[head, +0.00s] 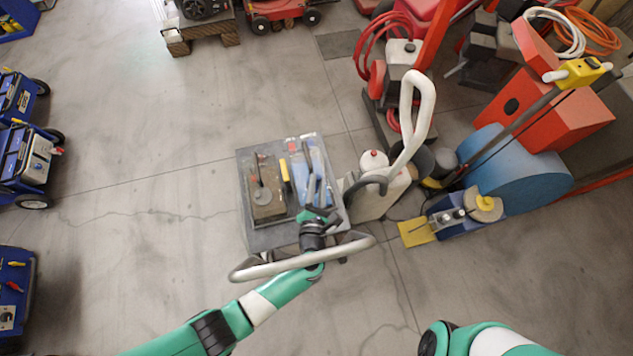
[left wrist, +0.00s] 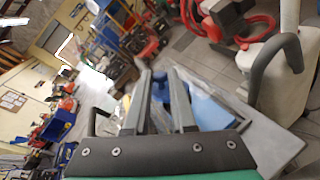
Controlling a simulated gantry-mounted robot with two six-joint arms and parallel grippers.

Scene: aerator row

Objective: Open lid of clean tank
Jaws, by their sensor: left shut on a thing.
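A grey cart (head: 243,165) stands in the middle of the head view. Its top holds a brown murky tank (head: 268,208) on the left and a blue clean tank (head: 317,160) on the right. The blue tank also shows in the left wrist view (left wrist: 208,110), just beyond my fingers. My left gripper (head: 311,185) reaches over the cart's near edge, above the clean tank. In the left wrist view its two long grey fingers (left wrist: 163,90) point away over the tank. It is shut on a part of the clean tank's lid, mostly hidden by the fingers. My right gripper is out of view.
The cart's push bar (head: 355,247) curves beneath my left forearm. A white canister (head: 378,200) with a tall handle stands close to the cart's right. A blue drum (head: 515,168) and red machines crowd the right.

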